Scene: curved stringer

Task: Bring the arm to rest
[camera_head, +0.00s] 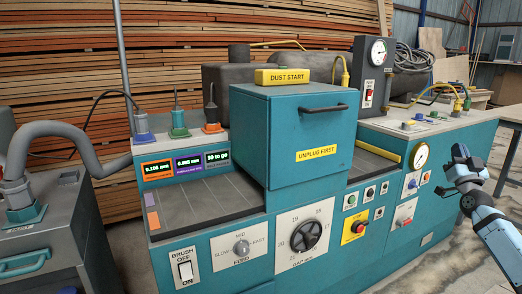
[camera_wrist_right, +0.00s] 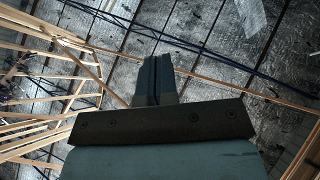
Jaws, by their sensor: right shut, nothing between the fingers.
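My right gripper (camera_head: 442,191) is at the right of the head view, in front of the right end of the teal machine (camera_head: 215,233). It points left toward the machine's front panel and appears apart from it. In the right wrist view its two fingers (camera_wrist_right: 154,62) are together with nothing between them. The blue-grey forearm of my right arm comes in from the lower right corner. My left gripper is not in either view.
The teal machine fills the middle, with a yellow-labelled hood (camera_head: 310,130), a dial gauge (camera_head: 421,156) and a red button (camera_head: 357,227). A grey unit with a hose (camera_head: 65,133) stands left. A table (camera_head: 512,115) stands right. Stacked planks (camera_head: 180,30) are behind.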

